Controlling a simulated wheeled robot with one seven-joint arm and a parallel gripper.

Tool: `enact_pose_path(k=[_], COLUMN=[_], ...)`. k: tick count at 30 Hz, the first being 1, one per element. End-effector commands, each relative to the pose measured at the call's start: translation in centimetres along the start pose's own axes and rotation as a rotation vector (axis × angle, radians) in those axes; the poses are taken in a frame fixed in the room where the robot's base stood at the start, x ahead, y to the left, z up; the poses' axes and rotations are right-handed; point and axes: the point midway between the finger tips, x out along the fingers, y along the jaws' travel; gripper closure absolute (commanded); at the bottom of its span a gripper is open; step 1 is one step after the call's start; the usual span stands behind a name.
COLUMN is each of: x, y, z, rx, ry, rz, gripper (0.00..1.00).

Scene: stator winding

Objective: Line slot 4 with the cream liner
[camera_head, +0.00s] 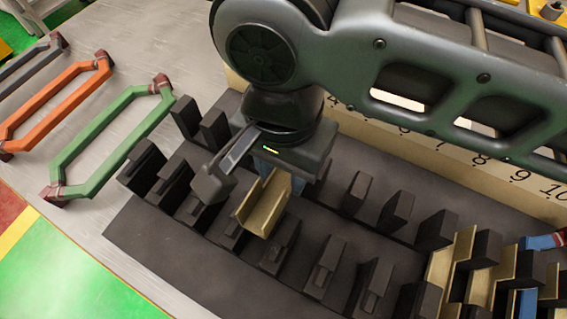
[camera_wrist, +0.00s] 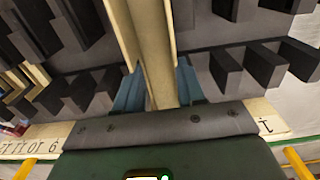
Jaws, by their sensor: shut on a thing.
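The cream liner (camera_head: 263,207) is a long U-shaped channel. My gripper (camera_head: 277,172) is shut on it from above. In the wrist view the liner (camera_wrist: 153,45) runs up between the two blue fingers (camera_wrist: 157,88). The dark stator block (camera_head: 190,262) with rows of teeth lies under it. The liner's near end is among the teeth left of the block's middle; I cannot tell whether it touches the slot floor. Slot 4's number is hard to read beside my gripper, and my arm hides part of the block's far side.
A cream number strip (camera_head: 462,150) runs along the block's far edge. Other cream liners (camera_head: 446,272) stand in slots at the right, with a blue coil part (camera_head: 543,242) there. Green (camera_head: 117,140), orange (camera_head: 50,95) and grey (camera_head: 30,62) coils lie on the table at the left.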

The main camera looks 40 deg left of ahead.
Motion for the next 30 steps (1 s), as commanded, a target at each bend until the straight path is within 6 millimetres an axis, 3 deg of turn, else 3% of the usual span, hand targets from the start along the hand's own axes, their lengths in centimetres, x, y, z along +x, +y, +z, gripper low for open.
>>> enact_pose_path(k=[30], x=[2.3], y=[0.0], z=[0.1], rx=[0.000], ry=[0.001], rz=[0.000], gripper=[0.78])
